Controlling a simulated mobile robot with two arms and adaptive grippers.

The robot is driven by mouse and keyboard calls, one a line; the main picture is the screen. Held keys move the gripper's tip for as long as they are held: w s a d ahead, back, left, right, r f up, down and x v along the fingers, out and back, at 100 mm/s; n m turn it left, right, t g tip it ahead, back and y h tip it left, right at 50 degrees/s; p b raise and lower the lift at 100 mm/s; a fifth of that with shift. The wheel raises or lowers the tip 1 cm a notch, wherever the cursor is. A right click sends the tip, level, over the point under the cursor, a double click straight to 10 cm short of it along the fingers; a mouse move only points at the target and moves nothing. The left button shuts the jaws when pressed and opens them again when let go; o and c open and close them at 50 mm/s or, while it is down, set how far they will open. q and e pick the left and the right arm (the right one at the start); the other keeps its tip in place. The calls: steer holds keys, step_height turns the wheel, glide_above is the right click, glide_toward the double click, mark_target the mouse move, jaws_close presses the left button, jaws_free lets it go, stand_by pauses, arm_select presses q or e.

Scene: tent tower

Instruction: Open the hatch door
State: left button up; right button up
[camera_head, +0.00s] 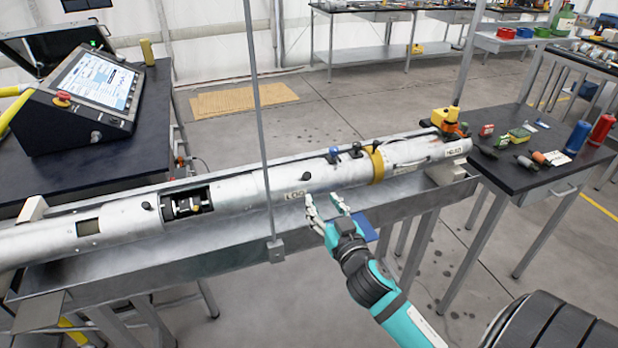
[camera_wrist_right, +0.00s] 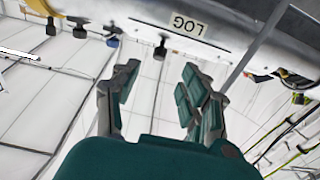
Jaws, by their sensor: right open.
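A long silver tube (camera_head: 235,188) lies in a metal trough. Its middle section has a label reading LOG (camera_head: 295,196) and a small dark knob (camera_head: 306,176). My right gripper (camera_head: 324,202) is open and empty, at the near side of the tube by the label. In the wrist view its fingers (camera_wrist_right: 160,72) are apart, with the knob just beyond the gap. My left gripper is not in view.
A thin upright post (camera_head: 262,120) stands in front of the tube, left of my right gripper. A blue knob (camera_head: 335,152) and black knobs rise from the tube to the right. A cut-out (camera_head: 188,203) shows dark parts inside. A table with tools (camera_head: 520,180) is at right.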

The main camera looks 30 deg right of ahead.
mark_target(310, 181)
steer(key=p+x, duration=0.1)
steer(key=x, duration=0.8)
steer(key=shift+a, duration=0.1)
jaws_close()
